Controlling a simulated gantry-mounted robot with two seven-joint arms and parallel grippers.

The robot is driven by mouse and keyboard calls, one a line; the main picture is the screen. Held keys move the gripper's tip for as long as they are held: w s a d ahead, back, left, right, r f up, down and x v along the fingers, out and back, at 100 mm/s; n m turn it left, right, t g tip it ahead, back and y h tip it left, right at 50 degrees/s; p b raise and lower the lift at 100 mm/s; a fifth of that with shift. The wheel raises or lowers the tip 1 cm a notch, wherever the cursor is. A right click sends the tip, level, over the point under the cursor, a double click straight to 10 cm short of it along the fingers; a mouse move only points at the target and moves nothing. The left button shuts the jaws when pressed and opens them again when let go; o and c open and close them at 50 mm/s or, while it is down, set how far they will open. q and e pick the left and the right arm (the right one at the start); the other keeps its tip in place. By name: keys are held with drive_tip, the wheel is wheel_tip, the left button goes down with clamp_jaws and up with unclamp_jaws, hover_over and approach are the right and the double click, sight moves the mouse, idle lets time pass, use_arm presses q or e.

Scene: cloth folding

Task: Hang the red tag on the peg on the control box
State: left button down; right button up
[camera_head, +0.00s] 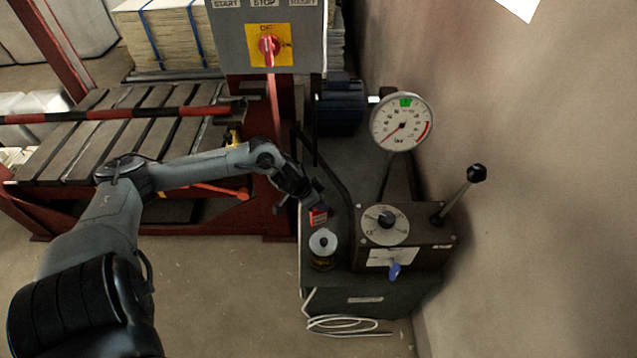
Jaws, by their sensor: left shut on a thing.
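My left gripper (308,203) reaches in from the left and is shut on the small red tag (318,218). The tag hangs at the fingertips above the dark bench top, just behind a round can. A grey control box (229,41) with START and STOP labels and a red rotary switch on a yellow plate stands at the top. A brown box (431,247) with a dial and a black-knobbed lever is right of the tag; a blue piece sticks out of its front. I cannot make out which part is the peg. My right gripper is not in view.
The can (322,250) stands close below the tag. A pressure gauge (401,122) and a blue motor (338,107) are behind. A red-and-black striped bar (120,115) crosses the slatted table. A wall closes the right side; a white cable (345,325) lies on the floor.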

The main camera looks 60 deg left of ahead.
use_arm(q)
drive_tip(key=w+a+b, duration=0.6)
drive_tip(key=w+a, duration=0.2)
drive_tip(key=a, duration=0.5)
drive_tip(key=shift+w+a, duration=0.15)
drive_tip(key=shift+a, duration=0.2)
drive_tip(key=f, duration=0.1)
drive_tip(key=a+f+b, duration=0.1)
drive_tip(key=f, duration=0.1)
drive_tip(key=shift+w+a+f+b, duration=0.1)
drive_tip(key=shift+w+a+b, duration=0.2)
drive_tip(key=shift+w, duration=0.1)
drive_tip(key=shift+w, duration=0.1)
drive_tip(key=c, duration=1)
unclamp_jaws()
drive_tip(key=shift+f, duration=0.15)
